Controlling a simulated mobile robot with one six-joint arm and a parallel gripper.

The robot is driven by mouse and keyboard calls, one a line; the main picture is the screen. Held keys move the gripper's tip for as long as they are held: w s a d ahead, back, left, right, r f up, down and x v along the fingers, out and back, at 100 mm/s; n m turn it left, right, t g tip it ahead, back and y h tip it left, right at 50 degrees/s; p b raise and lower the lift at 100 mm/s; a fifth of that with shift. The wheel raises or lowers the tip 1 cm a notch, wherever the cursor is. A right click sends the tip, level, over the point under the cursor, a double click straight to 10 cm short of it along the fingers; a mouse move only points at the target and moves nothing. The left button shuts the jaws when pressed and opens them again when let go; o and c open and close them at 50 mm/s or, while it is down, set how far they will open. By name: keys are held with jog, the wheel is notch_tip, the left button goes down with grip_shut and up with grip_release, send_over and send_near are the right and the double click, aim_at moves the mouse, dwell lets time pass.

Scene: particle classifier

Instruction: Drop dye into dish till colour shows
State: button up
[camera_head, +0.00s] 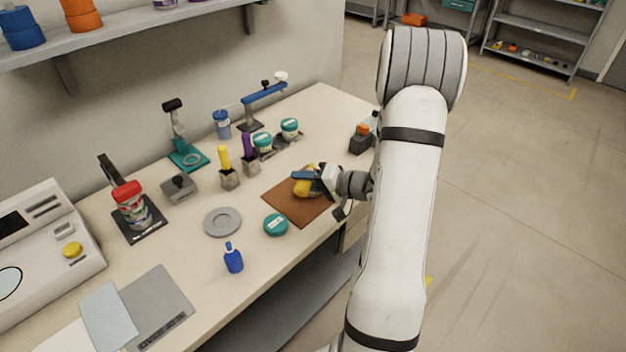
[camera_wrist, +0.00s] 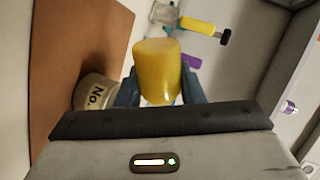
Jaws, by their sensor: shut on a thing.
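My gripper (camera_head: 308,179) is shut on a yellow rounded piece (camera_head: 303,187), just above or at a brown mat (camera_head: 290,205). In the wrist view the yellow piece (camera_wrist: 158,72) sits between the blue fingers, with its lower end hidden by the gripper. Behind it is a jar (camera_wrist: 92,92) with a label starting "No.", partly hidden by a finger. A small blue bottle (camera_head: 233,258) stands upright near the table's front edge. A grey round dish-like plate (camera_head: 222,221) lies left of the mat. I cannot tell whether the gripped piece touches the mat.
Yellow (camera_head: 224,160) and purple (camera_head: 247,145) handled tools stand in holders behind. More teal-lidded jars (camera_head: 263,142) stand at the back. A red-topped stack (camera_head: 130,200) is at left. The table has free room around the blue bottle.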

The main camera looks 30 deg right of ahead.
jog(key=shift+f+m+g+p, duration=0.4)
jog(key=shift+m+p, duration=0.3)
jog(key=shift+p, duration=1.4)
dwell(0.6)
